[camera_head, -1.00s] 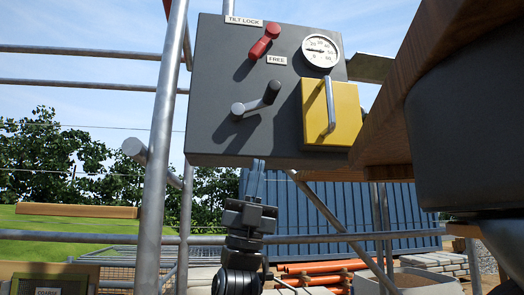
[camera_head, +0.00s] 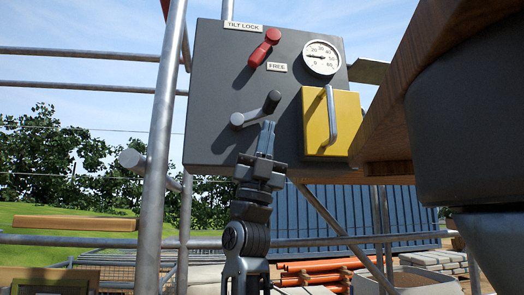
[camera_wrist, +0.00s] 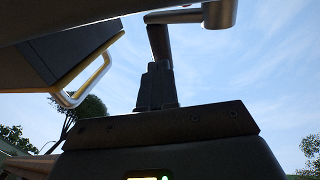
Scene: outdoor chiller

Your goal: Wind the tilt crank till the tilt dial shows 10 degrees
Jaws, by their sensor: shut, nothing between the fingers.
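The tilt crank (camera_head: 250,117) is on the front of a dark grey box, with a grey arm and a black handle (camera_head: 272,101) at its upper right. My gripper (camera_head: 268,126) is shut and empty, its fingertips just below the handle in the head view. In the wrist view the crank (camera_wrist: 190,16) is above my shut fingers (camera_wrist: 157,68), and the handle (camera_wrist: 158,42) runs down toward their tips; I cannot tell whether they touch. The tilt dial (camera_head: 321,57) is at the box's upper right; its needle points left, but the exact reading is too small.
A red lever (camera_head: 265,48) sits between the TILT LOCK (camera_head: 243,26) and FREE (camera_head: 277,67) labels. A yellow panel (camera_head: 347,115) with a grey handle is right of the crank. A wooden-edged body (camera_head: 440,70) fills the right side. A scaffold pole (camera_head: 160,150) stands left.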

